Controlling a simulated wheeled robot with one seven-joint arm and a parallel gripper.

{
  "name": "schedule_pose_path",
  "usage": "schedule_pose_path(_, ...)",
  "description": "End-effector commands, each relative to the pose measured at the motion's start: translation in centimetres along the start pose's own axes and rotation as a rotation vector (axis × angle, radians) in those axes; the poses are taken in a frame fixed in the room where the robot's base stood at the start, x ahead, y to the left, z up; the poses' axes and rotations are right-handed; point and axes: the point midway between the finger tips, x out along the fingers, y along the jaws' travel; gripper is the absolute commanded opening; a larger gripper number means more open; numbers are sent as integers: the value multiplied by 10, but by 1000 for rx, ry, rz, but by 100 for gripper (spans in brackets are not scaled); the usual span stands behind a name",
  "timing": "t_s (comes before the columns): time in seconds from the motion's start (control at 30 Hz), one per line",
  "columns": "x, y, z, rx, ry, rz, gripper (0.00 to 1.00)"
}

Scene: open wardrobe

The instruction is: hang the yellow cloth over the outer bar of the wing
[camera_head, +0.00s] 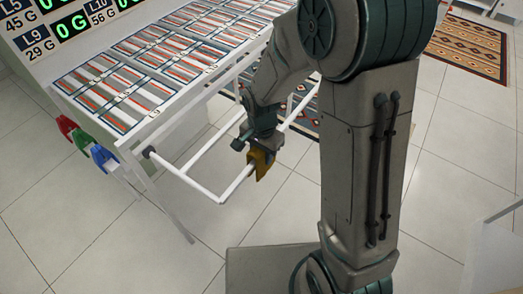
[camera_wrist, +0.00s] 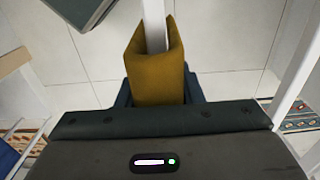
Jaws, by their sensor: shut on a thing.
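The yellow cloth (camera_head: 262,164) is a mustard-coloured piece folded over the outer bar (camera_head: 238,184) of the white wing, near the middle of that bar. My gripper (camera_head: 259,148) is at the cloth, just above the bar, and is shut on it. In the wrist view the cloth (camera_wrist: 157,75) wraps around the white bar (camera_wrist: 155,25), which runs into its fold. The dark fingers show on both sides of the cloth's lower part. The fingertips are mostly hidden behind the cloth.
The wing's side bar (camera_head: 185,178) runs back to the rack frame. Red, green and blue cloths (camera_head: 103,157) hang at the rack's left corner. A panel with striped slots (camera_head: 150,65) lies behind. Tiled floor is free in front. A patterned rug (camera_head: 465,45) lies at the back right.

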Motion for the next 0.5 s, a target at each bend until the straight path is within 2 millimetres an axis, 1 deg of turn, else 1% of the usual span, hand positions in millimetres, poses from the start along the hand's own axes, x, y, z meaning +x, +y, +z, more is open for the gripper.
schedule_pose_path(0.03, -12, -1, 0, 0, 3, -3, 10)
schedule_pose_path(0.1, -15, -1, 0, 0, 2, -3, 10)
schedule_pose_path(0.47, -17, -1, 0, 0, 2, -2, 10)
schedule_pose_path(0.5, -17, -1, 0, 0, 2, -2, 44)
